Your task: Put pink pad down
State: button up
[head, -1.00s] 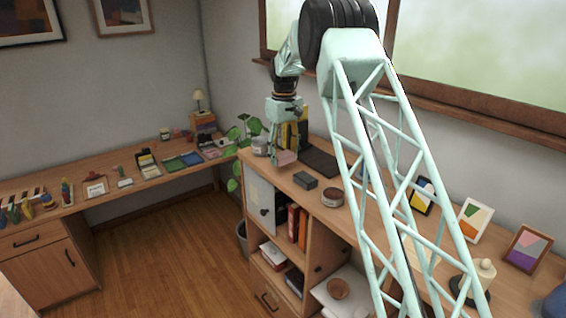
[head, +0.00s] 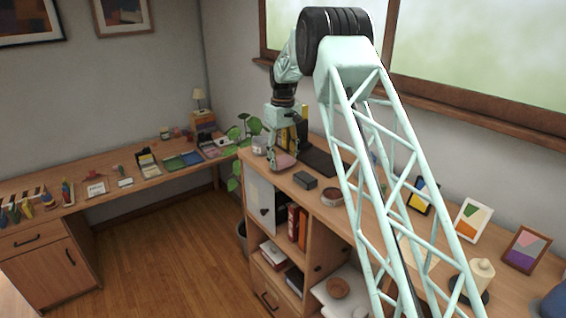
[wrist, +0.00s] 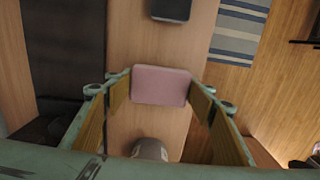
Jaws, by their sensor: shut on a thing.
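The pink pad (wrist: 161,85) is a flat, rounded rectangle. In the wrist view it sits between the two fingertips of my gripper (wrist: 160,92), which is shut on its two short sides. In the head view my gripper (head: 284,162) is low over the left end of the wooden cabinet top (head: 332,224), with the pink pad (head: 285,160) at its fingertips. I cannot tell whether the pad touches the wood.
A dark grey block (head: 305,180) and a round brown-lidded jar (head: 332,196) stand to the right of the pad. A dark mat (head: 318,162) lies behind. A grey-white jar (head: 260,146) and a plant (head: 240,138) are at the left. Bare wood lies around the pad.

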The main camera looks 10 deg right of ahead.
aim_at(283, 159)
jog(key=shift+f, duration=0.55)
jog(key=shift+f, duration=0.2)
jog(key=o, duration=0.9)
jog(key=shift+r, duration=0.15)
notch_tip(283, 159, up, 12)
jog(key=shift+r, duration=0.1)
dwell(0.9)
